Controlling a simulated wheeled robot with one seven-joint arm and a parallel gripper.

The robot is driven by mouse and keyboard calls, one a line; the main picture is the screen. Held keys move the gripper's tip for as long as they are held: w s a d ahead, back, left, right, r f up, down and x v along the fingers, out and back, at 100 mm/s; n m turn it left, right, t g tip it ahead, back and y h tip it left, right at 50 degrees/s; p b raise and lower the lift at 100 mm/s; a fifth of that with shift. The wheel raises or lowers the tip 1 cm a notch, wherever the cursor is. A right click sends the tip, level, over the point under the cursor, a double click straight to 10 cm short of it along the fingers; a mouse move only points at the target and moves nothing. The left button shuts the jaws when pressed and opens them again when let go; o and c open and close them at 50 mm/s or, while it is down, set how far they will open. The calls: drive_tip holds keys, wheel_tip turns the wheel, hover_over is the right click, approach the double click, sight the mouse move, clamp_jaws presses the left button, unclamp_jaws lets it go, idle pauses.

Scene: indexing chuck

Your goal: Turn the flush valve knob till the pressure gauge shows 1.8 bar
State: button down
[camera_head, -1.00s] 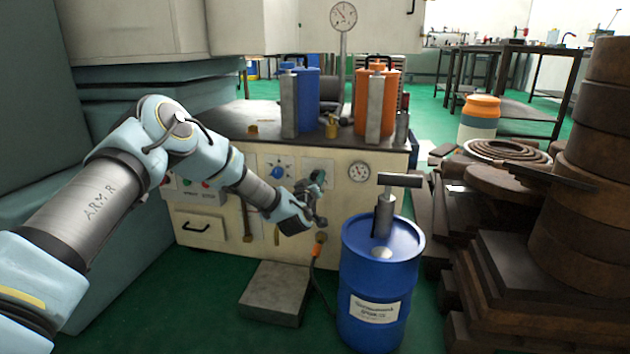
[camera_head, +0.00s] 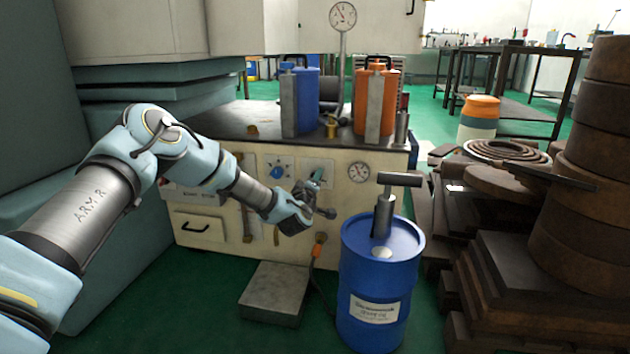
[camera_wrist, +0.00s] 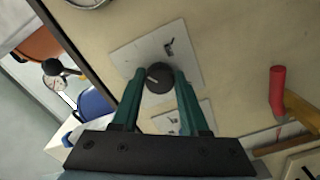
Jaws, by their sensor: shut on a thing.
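The flush valve knob (camera_wrist: 158,78) is a dark round knob with a light mark on its face, on a pale plate (camera_wrist: 185,45) on the panel. My gripper (camera_wrist: 159,80) has its two green fingers on either side of the knob, shut on it. In the head view my gripper (camera_head: 314,190) is at the machine's front and hides the knob. The round pressure gauge (camera_head: 359,171) is on the panel just right of it; its reading is too small to tell. A gauge rim (camera_wrist: 88,2) is cut off at the wrist view's top.
A blue drum (camera_head: 365,285) with a T-handled pump (camera_head: 383,215) stands close to the right of my gripper. A blue knob (camera_head: 279,173) is on the panel to its left. Another dial (camera_head: 343,16) stands on a post behind. A grey block (camera_head: 273,290) lies on the floor below.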

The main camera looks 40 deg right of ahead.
drive_tip(key=shift+c, duration=2.1)
unclamp_jaws()
drive_tip(key=shift+a, duration=0.1)
drive_tip(key=p+v, duration=0.3)
drive_tip(key=v, duration=0.7)
drive_tip(key=shift+s+a, duration=0.2)
drive_tip(key=shift+a, duration=0.1)
